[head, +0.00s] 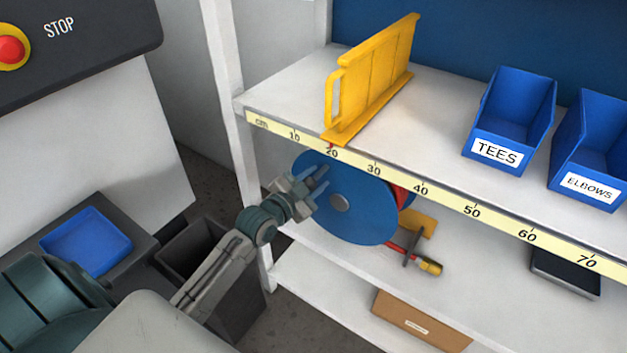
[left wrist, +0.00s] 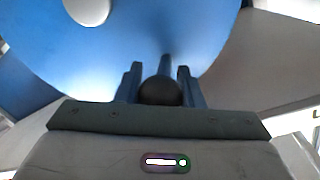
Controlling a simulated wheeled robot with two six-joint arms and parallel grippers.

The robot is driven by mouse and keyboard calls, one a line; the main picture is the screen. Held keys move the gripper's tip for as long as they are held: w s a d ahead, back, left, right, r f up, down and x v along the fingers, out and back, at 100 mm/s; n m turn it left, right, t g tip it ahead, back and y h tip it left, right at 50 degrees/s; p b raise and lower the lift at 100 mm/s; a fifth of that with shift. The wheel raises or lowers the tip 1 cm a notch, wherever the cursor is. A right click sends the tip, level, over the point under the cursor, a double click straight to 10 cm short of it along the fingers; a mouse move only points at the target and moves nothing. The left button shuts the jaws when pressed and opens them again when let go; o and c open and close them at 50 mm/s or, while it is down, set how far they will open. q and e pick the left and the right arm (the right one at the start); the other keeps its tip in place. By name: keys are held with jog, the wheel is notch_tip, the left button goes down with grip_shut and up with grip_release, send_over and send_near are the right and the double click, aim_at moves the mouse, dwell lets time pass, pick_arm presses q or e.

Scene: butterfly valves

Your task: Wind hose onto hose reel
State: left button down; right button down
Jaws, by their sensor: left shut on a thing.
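The hose reel (head: 352,215) has a large blue disc with a grey hub and hangs below the shelf edge. Red hose (head: 400,196) shows behind the disc, and a hose end with a yellow and red nozzle (head: 428,266) hangs at the lower right. My left gripper (head: 314,184) is at the disc's left side, shut on the reel's crank handle. In the left wrist view the dark round end of the handle (left wrist: 160,91) sits between the two fingers, with the blue disc (left wrist: 150,45) behind. My right gripper is not in view.
A yellow rack (head: 375,75) stands on the shelf above the reel. Blue bins marked TEES (head: 497,151) and ELBOWS (head: 588,186) stand to its right. A cardboard box (head: 420,320) lies on the lower shelf. A shelf post (head: 225,70) rises left of the reel.

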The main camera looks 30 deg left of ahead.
pick_arm(q)
jog(key=c, duration=1)
grip_release()
jog(key=shift+s, duration=0.45)
jog(key=s+a+p, duration=0.1)
jog(key=s, duration=0.8)
jog(key=shift+s+a+r, duration=0.3)
jog(key=shift+s+r, duration=0.1)
